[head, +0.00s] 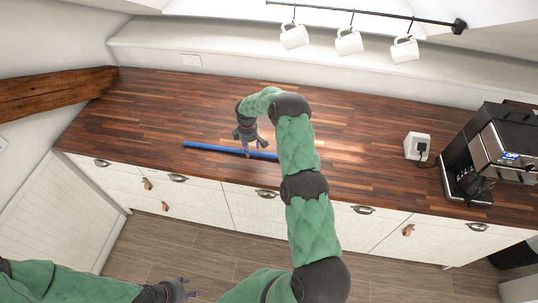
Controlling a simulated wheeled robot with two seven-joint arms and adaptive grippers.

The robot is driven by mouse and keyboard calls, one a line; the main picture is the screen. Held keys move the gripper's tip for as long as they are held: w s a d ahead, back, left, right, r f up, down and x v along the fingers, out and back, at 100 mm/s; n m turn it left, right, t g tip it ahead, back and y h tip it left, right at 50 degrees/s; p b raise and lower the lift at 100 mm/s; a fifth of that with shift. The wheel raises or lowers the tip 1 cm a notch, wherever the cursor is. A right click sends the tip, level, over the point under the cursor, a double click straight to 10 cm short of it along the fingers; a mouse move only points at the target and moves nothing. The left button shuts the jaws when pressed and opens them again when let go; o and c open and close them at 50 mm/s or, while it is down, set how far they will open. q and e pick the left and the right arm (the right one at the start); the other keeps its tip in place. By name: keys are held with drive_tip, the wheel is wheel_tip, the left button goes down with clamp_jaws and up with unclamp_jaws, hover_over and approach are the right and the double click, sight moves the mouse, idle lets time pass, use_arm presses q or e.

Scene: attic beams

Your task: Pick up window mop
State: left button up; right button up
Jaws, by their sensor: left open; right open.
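The window mop (212,147) shows as a thin blue stick lying on the wooden counter, close to its front edge. Its right end runs up to my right arm, and I cannot tell whether more of it is hidden there. My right gripper (249,148) is open, pointing down over the right half of the stick. I cannot tell whether its fingers touch the stick. My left gripper (188,289) is open and empty, low in front of the cabinets and away from the counter.
The dark wood counter (120,120) is mostly clear. A coffee machine (490,150) and a white socket box (417,146) stand at its right end. White mugs (348,42) hang from a rail behind. A wooden beam (50,92) juts in at the left.

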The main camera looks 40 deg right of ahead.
drive_tip(key=shift+w+f, duration=0.1)
drive_tip(key=shift+f, duration=1.15)
drive_tip(key=shift+c, duration=0.3)
clamp_jaws()
drive_tip(key=shift+r, duration=0.2)
